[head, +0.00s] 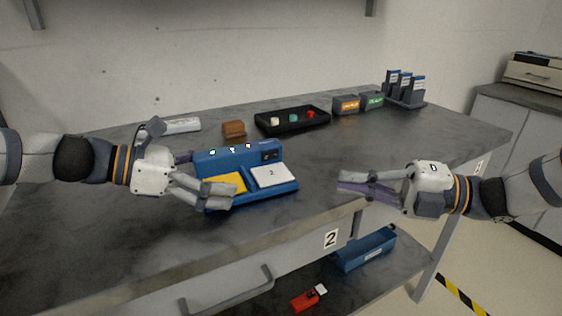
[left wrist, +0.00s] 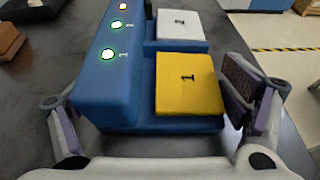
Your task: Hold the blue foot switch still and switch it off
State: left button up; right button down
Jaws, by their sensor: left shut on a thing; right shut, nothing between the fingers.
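The blue foot switch (head: 239,159) stands on the grey worktop, with a yellow pedal marked 1 (left wrist: 188,84) and a white pedal marked 2 (head: 272,174). Small lights glow along its raised back, and a black switch (head: 269,156) sits at that part's right end. My left gripper (head: 208,178) is shut on the foot switch from its left end, with one finger at the back and one at the front. The left wrist view shows the fingers on both sides of the blue body. My right gripper (head: 340,183) is shut and empty, right of the foot switch near the front edge, apart from it.
A blue bin (head: 365,250) and red object (head: 306,300) lie below. The worktop right of the foot switch is clear.

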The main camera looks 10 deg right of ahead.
aim_at(280, 172)
jog(key=x, duration=1)
jog(key=shift+a, duration=0.1)
jog(key=w, duration=0.1)
jog(key=w+a, duration=0.1)
jog(key=shift+w, duration=0.3)
jog(key=shift+w+a, duration=0.2)
jog(key=shift+w, duration=0.35)
